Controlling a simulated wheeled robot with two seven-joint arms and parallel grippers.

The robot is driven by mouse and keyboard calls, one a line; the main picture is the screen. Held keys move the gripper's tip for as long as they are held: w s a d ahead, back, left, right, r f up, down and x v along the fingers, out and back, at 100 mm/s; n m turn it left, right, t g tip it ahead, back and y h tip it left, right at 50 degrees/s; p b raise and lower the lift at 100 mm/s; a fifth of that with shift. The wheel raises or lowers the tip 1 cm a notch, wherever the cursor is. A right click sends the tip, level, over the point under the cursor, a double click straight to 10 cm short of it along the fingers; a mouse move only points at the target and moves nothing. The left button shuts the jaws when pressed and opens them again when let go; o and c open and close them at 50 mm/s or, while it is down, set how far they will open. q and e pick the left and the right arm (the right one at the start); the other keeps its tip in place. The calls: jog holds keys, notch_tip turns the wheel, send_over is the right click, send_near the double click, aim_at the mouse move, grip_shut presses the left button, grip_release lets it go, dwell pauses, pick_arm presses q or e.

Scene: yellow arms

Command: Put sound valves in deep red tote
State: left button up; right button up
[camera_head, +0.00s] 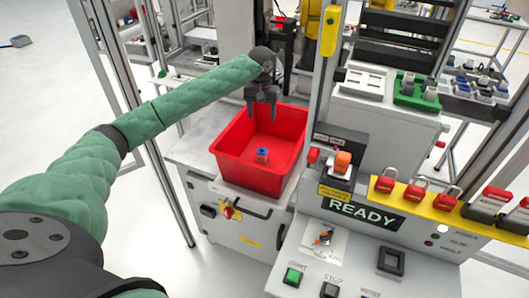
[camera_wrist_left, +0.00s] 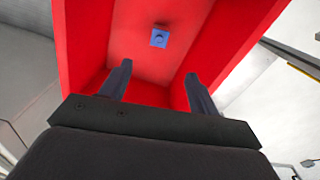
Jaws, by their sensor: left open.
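The deep red tote (camera_head: 240,177) stands on a grey cabinet top in the middle of the head view. A small blue valve (camera_head: 262,155) lies on its floor; it also shows in the left wrist view (camera_wrist_left: 159,38) beyond the fingertips. My left gripper (camera_head: 262,117) points down above the tote, fingers apart with nothing between them. In the left wrist view the fingers (camera_wrist_left: 157,80) are open over the red tote (camera_wrist_left: 115,25). Small blue and white parts (camera_head: 470,80) sit in holders at the far right. My right gripper is not in view.
A green tray (camera_head: 416,92) with grey parts stands on the right-hand machine top, near a white tray (camera_head: 364,82). Red padlocks (camera_head: 416,190) line a yellow bar. A yellow-topped post (camera_head: 330,35) rises right of the tote. A control panel with buttons (camera_head: 293,277) is in front.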

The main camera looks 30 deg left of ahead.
pick_arm(q)
notch_tip(320, 180, up, 7)
jog(key=b, duration=0.3)
jog(key=shift+f, duration=0.15)
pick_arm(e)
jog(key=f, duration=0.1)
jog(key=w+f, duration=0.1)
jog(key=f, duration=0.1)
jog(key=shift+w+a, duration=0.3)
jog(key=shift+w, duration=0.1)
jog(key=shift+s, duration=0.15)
